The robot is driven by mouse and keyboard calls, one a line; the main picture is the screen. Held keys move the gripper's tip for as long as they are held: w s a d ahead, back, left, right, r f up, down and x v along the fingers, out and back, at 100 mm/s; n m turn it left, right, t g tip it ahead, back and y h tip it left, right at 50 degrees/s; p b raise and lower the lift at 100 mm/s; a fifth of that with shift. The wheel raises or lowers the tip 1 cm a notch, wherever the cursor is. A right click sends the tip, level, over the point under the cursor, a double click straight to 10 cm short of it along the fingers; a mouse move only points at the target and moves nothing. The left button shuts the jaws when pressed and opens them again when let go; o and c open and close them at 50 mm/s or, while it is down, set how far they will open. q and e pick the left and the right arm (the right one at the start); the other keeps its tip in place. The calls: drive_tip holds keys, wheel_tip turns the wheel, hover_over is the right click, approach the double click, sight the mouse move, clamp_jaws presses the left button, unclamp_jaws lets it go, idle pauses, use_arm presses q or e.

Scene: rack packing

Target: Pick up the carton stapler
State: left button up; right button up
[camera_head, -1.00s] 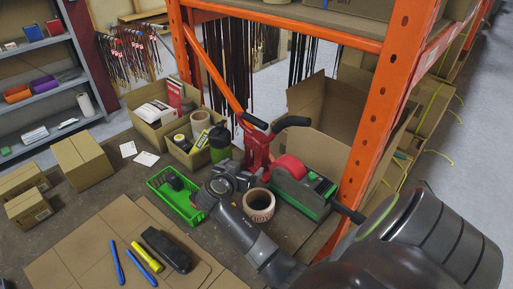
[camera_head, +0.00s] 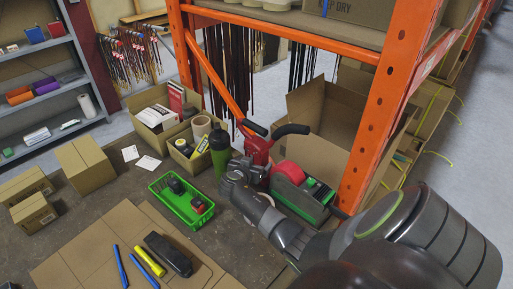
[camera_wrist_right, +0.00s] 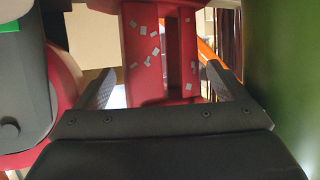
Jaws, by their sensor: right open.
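The carton stapler (camera_head: 258,148), red with black handles, stands upright on the table beside the tape dispenser. My right gripper (camera_head: 240,170) is at its near side in the head view and covers its lower part. In the right wrist view, the stapler's red body (camera_wrist_right: 145,55), with small grey marks, shows between and beyond the two fingers of my right gripper (camera_wrist_right: 161,85). The fingers are apart, one on each side of it; I cannot tell whether they touch it. My left gripper is not in view.
A green bottle (camera_head: 219,160) stands close left of my right gripper. The red and green tape dispenser (camera_head: 300,192) is close right. A green basket (camera_head: 182,212) lies in front. An orange rack post (camera_head: 372,140) and an open carton (camera_head: 325,125) stand behind and right.

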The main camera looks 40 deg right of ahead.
drive_tip(key=shift+w+d+f, duration=0.3)
drive_tip(key=shift+d, duration=0.25)
drive_tip(key=c, duration=1.8)
drive_tip(key=shift+w+d+r, duration=0.1)
drive_tip(key=shift+w+r, duration=0.1)
drive_tip(key=shift+r, duration=0.05)
